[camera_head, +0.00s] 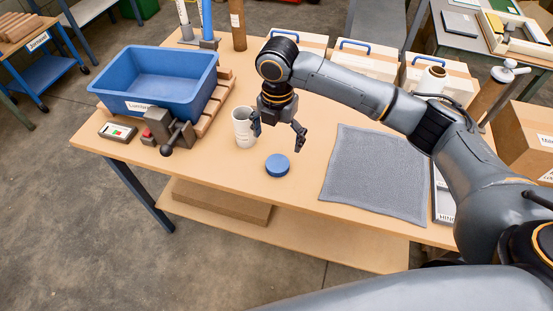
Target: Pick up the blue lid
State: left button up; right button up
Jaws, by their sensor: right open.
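The blue lid (277,166) is a small round disc lying flat on the wooden table (230,178), near its front edge. My right gripper (278,140) hangs from the arm that comes in from the right. Its fingers are spread apart and empty, above and slightly behind the lid, not touching it. A white cup-like container (242,127) stands just left of the gripper, partly overlapped by its left finger. My left gripper is not in view.
A blue bin (155,85) sits on a wooden pallet at the left. A dark metal clamp-like tool (170,132) and a small device (118,131) stand before it. A grey mat (375,175) lies right of the lid. White boxes (365,62) line the back.

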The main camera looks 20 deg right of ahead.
aim_at(277, 163)
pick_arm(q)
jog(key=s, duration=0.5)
pick_arm(e)
notch_tip(277, 163, down, 3)
notch_tip(277, 163, down, 3)
jog(key=shift+w+f+p, duration=0.15)
jog(key=shift+p, duration=0.65)
notch_tip(277, 163, down, 2)
jog(key=shift+f+p, duration=0.2)
jog(key=shift+p, duration=0.1)
jog(key=shift+f, duration=0.5)
jog(key=c, duration=0.7)
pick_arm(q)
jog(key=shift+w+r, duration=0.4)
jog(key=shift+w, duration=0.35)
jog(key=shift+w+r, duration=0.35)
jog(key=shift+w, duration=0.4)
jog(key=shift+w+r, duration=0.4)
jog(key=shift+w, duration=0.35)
pick_arm(e)
jog(key=shift+c, duration=0.2)
